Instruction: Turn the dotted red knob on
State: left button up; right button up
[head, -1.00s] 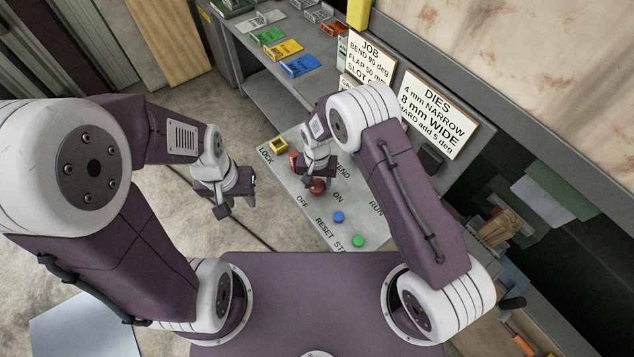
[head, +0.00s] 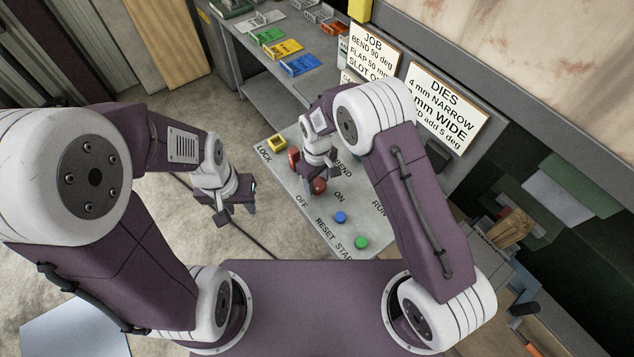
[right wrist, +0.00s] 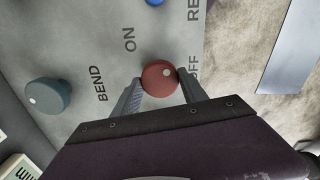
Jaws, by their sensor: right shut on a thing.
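The red knob (right wrist: 157,82) with a white dot sits on the grey panel (right wrist: 75,35) between the two fingers of my right gripper (right wrist: 158,92) in the right wrist view. The fingers are shut on its sides. Its dot faces up and right in that view, towards the OFF lettering; the ON lettering lies to the upper left. In the head view the red knob (head: 319,187) is partly covered by my right gripper (head: 310,188). My left gripper (head: 240,208) hangs over the floor left of the panel, apart from it; its fingers are too small to read.
A blue button (head: 340,217) and a green button (head: 361,242) are nearer on the panel. A yellow part (head: 277,143) and another red part (head: 293,157) are farther back. A grey-blue knob (right wrist: 47,97) is by BEND. Signs (head: 440,105) stand behind. Floor is clear at left.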

jog(key=n+b, duration=0.1)
jog(key=n, duration=0.2)
jog(key=shift+w+n, duration=0.1)
jog(key=shift+n, duration=0.2)
jog(key=shift+r+n+b, duration=0.1)
jog(key=shift+n+b, duration=0.25)
jog(key=shift+n, duration=1.35)
jog(key=o, duration=1.4)
jog(key=shift+c, duration=0.2)
